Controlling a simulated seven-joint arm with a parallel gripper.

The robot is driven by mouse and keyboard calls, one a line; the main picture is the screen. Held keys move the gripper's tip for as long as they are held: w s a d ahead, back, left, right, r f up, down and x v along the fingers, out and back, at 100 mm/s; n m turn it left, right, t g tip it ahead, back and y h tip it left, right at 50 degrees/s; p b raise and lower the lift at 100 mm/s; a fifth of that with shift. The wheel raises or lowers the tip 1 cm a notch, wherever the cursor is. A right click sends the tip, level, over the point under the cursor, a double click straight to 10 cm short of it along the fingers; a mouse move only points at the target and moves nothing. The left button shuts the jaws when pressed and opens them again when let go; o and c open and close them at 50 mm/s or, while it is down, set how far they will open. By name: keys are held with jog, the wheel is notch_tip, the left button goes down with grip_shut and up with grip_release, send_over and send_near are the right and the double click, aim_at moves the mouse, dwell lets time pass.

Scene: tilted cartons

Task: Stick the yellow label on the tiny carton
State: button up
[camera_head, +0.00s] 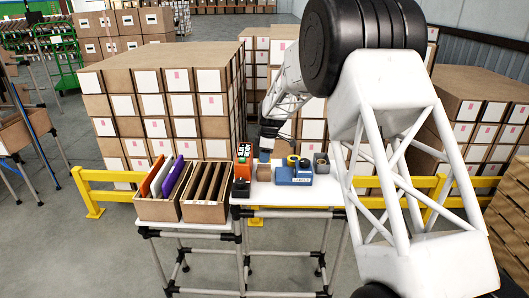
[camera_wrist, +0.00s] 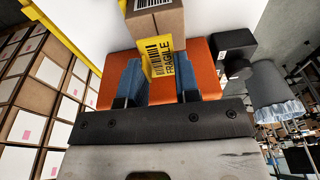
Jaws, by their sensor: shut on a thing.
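My gripper (camera_wrist: 158,80) has two blue fingers, closed in on a yellow label (camera_wrist: 160,58) printed with a barcode and FRAGILE. The tiny carton (camera_wrist: 154,25) is a small brown box with a white label on its top, just beyond the fingertips in the wrist view. The yellow label overlaps the carton's near face there; I cannot tell whether they touch. In the head view my gripper (camera_head: 265,155) points down right over the tiny carton (camera_head: 264,173) on the white table. The yellow label cannot be made out in the head view.
Stacked cartons and yellow rails stand behind.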

jog(key=shift+f, duration=1.45)
jog(key=shift+f, duration=0.25)
dwell(0.6)
jog(key=o, duration=0.9)
jog(key=shift+c, duration=0.2)
jog(key=shift+d+r, duration=0.2)
jog(key=shift+r, duration=1.1)
jog(key=shift+d+r, duration=0.2)
jog(key=shift+r, duration=1.05)
jog(key=shift+d+r, duration=0.2)
jog(key=shift+r, duration=1.1)
jog(key=shift+r, duration=0.1)
jog(key=shift+r, duration=2.9)
